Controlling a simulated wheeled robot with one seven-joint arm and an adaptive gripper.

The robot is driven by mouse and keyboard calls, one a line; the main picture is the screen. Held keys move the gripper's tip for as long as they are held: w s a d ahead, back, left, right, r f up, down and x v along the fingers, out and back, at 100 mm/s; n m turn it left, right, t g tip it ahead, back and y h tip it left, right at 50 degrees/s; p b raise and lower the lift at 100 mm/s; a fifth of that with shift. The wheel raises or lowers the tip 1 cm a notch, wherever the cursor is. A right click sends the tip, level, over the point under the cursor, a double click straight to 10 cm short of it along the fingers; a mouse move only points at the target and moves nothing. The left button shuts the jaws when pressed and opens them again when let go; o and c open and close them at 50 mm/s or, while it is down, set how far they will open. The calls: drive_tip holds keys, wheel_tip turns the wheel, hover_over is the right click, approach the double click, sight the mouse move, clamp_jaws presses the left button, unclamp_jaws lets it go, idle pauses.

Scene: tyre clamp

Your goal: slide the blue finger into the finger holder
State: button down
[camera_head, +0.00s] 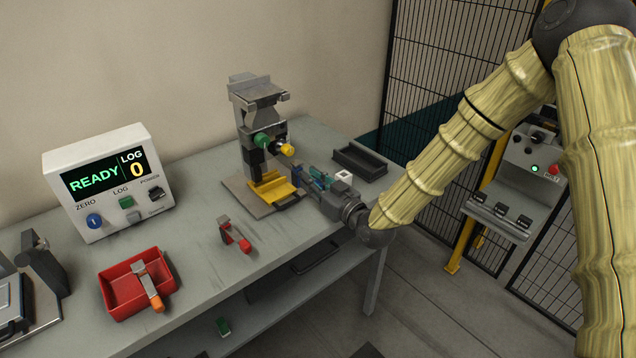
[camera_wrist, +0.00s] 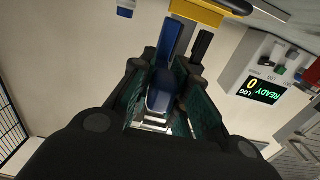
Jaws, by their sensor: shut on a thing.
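The blue finger (camera_wrist: 172,42) is held between the teal-padded jaws of my gripper (camera_wrist: 165,95) and points away from the palm, toward a yellow part (camera_wrist: 210,10). In the head view my gripper (camera_head: 318,181) is shut on it, low at the right side of the grey press stand (camera_head: 248,125). The finger's blue end (camera_head: 297,171) shows just left of the jaws, close to the yellow bracket (camera_head: 272,189) at the stand's foot. I cannot tell which part is the finger holder, or whether the finger touches the bracket.
The stand has a green knob (camera_head: 263,141) and a yellow knob (camera_head: 287,149) above my gripper. A black tray (camera_head: 360,162) lies behind it. The front table edge is near.

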drive_tip(key=shift+x, duration=2.4)
drive_tip(key=shift+r, duration=0.15)
drive_tip(key=shift+w+a+b, duration=0.1)
drive_tip(key=shift+b, duration=0.25)
drive_tip(key=shift+b+x, duration=0.85)
drive_tip(key=shift+x, duration=1.3)
idle(2.3)
drive_tip(key=c, duration=1.3)
unclamp_jaws()
